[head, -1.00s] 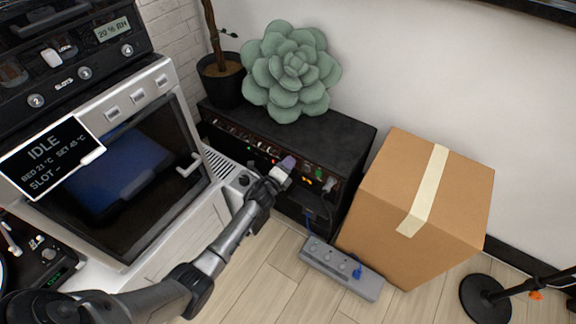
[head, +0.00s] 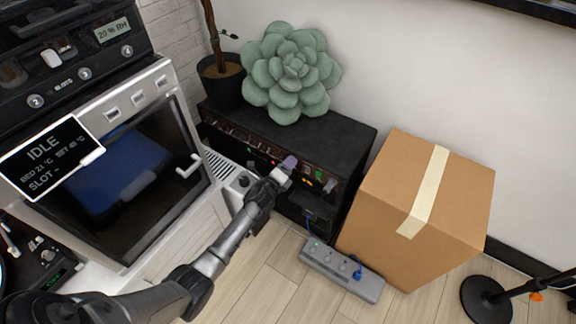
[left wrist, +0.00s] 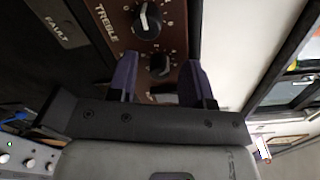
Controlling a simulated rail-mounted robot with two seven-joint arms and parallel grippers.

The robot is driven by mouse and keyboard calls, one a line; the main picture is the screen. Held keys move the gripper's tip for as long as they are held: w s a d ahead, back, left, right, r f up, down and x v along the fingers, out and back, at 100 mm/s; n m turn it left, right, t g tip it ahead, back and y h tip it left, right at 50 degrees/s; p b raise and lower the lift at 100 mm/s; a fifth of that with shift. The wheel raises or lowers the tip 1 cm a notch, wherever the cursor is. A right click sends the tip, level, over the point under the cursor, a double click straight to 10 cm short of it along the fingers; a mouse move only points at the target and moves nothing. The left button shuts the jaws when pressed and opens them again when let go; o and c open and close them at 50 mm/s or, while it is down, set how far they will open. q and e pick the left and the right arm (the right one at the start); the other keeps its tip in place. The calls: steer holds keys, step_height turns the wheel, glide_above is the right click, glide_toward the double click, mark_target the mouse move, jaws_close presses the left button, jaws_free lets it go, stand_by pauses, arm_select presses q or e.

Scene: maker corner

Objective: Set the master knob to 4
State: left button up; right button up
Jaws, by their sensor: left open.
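The amplifier (head: 335,140) is a black box with a brown knob panel, standing against the wall. In the left wrist view a black knob with a white pointer, labelled TREBLE (left wrist: 147,20), is at the top. A second dark knob (left wrist: 160,65) lies between the fingers; its label and most of its scale are hidden or too small to read, so I cannot tell whether it is the master knob. My left gripper (head: 288,167) is at the panel, open, its purple fingers (left wrist: 160,72) on either side of the second knob. Contact cannot be told.
A cardboard box (head: 385,215) stands right of the amplifier. A grey power strip (head: 325,262) with a blue plug lies on the floor in front. A white-framed machine (head: 165,80) stands at the left. A green succulent cushion (head: 290,75) sits on the amplifier.

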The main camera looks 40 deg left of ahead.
arm_select(q)
steer(key=s+d+p, duration=0.1)
steer(key=s+p, duration=0.3)
steer(key=s, duration=0.9)
steer(key=shift+s+d+r+p, duration=0.15)
steer(key=shift+s+d+p, duration=0.15)
steer(key=shift+s, duration=0.05)
